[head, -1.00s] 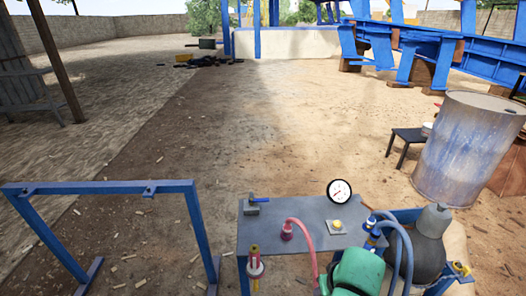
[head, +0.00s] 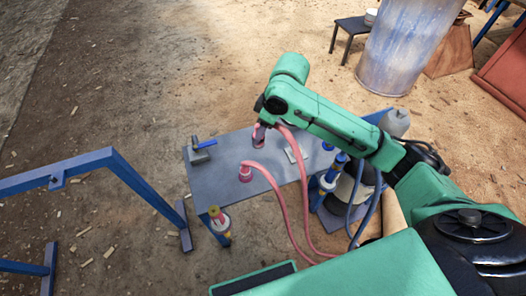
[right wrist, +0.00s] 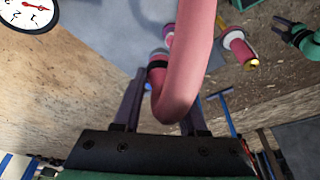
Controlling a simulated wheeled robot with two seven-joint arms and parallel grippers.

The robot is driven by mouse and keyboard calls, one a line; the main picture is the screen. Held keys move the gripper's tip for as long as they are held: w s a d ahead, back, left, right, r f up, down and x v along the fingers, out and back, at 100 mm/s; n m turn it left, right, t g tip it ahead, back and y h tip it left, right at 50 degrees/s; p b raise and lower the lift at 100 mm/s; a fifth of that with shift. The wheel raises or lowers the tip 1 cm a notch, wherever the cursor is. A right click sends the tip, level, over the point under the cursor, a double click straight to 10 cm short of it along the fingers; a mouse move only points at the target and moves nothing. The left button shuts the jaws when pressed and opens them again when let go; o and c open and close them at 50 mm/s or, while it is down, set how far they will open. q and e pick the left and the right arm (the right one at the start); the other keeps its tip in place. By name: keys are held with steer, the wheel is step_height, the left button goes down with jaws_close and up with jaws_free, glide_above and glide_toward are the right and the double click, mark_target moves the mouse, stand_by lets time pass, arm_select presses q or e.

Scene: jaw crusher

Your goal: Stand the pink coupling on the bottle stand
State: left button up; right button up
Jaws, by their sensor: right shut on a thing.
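My right gripper (head: 260,120) is shut on a pink coupling (head: 259,137) with a pink hose, held above the worktable. In the right wrist view the pink hose (right wrist: 185,75) runs between the fingers and partly hides the coupling (right wrist: 160,55), which has a dark band. Another pink coupling (head: 246,172) with its own hose stands on the table. My left gripper is not in view.
The grey worktable (head: 222,180) holds a blue-handled tool (head: 203,146). A red and yellow fitting with a white ring (head: 217,218) is at its front corner. Blue couplings (head: 340,160) sit near the stand. A blue rail (head: 90,165) is at left, a drum (head: 392,50) behind.

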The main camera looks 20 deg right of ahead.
mark_target(263, 145)
steer(key=f, duration=0.6)
steer(key=shift+s, duration=0.4)
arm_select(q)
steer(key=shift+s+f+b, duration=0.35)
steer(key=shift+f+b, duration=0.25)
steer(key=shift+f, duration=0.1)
arm_select(e)
steer(key=f, duration=1.1)
steer(key=shift+w+f, duration=0.25)
steer(key=shift+f, duration=0.05)
steer(key=shift+f, duration=0.1)
steer(key=o, duration=1.1)
arm_select(q)
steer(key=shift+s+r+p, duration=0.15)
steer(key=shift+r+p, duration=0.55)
steer(key=shift+p, duration=0.05)
arm_select(e)
steer(key=v, duration=1.2)
steer(key=shift+a, duration=0.1)
